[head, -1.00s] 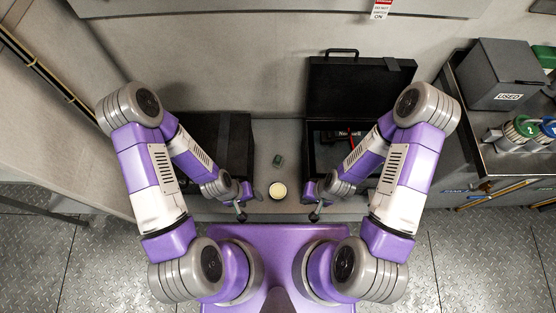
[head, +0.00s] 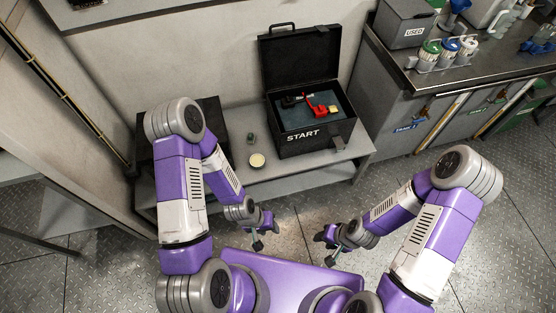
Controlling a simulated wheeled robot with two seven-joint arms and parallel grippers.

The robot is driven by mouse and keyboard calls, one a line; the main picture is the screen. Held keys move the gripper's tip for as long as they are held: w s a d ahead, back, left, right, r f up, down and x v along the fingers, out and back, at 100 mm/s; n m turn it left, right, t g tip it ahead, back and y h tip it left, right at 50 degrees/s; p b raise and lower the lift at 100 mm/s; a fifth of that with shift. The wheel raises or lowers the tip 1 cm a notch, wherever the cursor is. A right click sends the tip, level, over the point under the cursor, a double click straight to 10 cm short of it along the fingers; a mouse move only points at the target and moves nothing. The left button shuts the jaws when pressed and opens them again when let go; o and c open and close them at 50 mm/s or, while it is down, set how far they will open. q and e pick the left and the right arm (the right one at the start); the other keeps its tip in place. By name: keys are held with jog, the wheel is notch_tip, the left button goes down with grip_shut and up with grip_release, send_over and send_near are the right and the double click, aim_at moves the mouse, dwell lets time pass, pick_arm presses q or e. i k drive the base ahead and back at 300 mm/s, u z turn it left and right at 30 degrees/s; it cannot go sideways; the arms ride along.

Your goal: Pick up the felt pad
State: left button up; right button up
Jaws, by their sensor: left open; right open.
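A round cream disc (head: 257,160), which looks like the felt pad, lies on the grey bench (head: 225,183), left of the open black START case (head: 303,143). I cannot tell its material for sure. My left gripper (head: 258,246) is open and empty, in front of the bench and below the disc in the picture. My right gripper (head: 329,246) is open and empty, to the right of the left one, over the floor. Neither gripper touches the disc.
A small dark green item (head: 250,139) stands just behind the disc. The case holds red and black tools (head: 318,106) and a small yellow piece (head: 333,110). A black box (head: 160,150) is at the left. A counter with bottles (head: 448,54) stands at the right.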

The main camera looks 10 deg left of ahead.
aim_at(251, 139)
jog(key=u, duration=0.4)
jog(key=i, duration=0.35)
jog(key=u, duration=0.9)
jog(key=i, duration=0.8)
jog(key=u, duration=0.1)
